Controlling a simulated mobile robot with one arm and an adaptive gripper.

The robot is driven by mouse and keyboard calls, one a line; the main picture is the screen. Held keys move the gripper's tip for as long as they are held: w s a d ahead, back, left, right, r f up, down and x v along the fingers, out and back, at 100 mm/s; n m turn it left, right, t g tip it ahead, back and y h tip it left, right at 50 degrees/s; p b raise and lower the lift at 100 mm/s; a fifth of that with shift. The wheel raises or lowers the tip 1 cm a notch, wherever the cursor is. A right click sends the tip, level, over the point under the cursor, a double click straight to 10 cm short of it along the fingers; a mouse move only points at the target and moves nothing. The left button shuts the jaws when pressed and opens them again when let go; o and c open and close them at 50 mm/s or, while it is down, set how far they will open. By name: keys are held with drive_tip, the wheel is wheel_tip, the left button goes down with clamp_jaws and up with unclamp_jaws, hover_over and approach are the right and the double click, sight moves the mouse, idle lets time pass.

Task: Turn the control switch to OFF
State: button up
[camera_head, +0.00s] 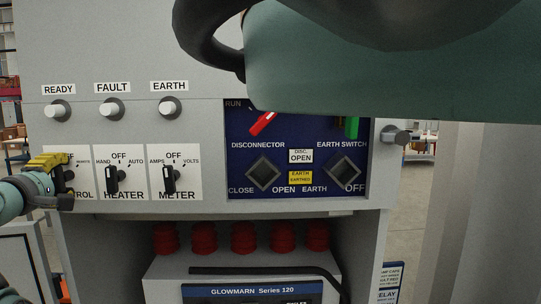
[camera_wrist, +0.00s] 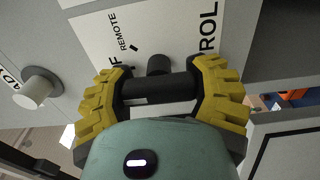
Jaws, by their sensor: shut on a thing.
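The control switch is a black knob on a white plate at the left of the cabinet front. In the wrist view its black handle (camera_wrist: 150,89) lies between my gripper's yellow ribbed fingers (camera_wrist: 160,92), which are shut on it. The plate (camera_wrist: 100,40) shows "REMOTE", the end of "OFF" and "ROL"; the rest of the lettering is hidden. In the head view my gripper (camera_head: 52,180) covers most of the switch plate (camera_head: 83,179) from the left. I cannot tell exactly which position the handle points to.
To the right are the heater switch (camera_head: 112,178), the meter switch (camera_head: 168,178) and the blue disconnector panel (camera_head: 240,185). The READY (camera_head: 57,110), FAULT (camera_head: 111,108) and EARTH (camera_head: 170,107) lamps stick out above. My arm covers the head view's upper right.

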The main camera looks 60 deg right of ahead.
drive_tip(key=shift+w+a+r, duration=0.1)
drive_tip(key=shift+a, duration=0.05)
drive_tip(key=o, duration=1.2)
drive_tip(key=shift+o, duration=0.2)
drive_tip(key=v, duration=1.2)
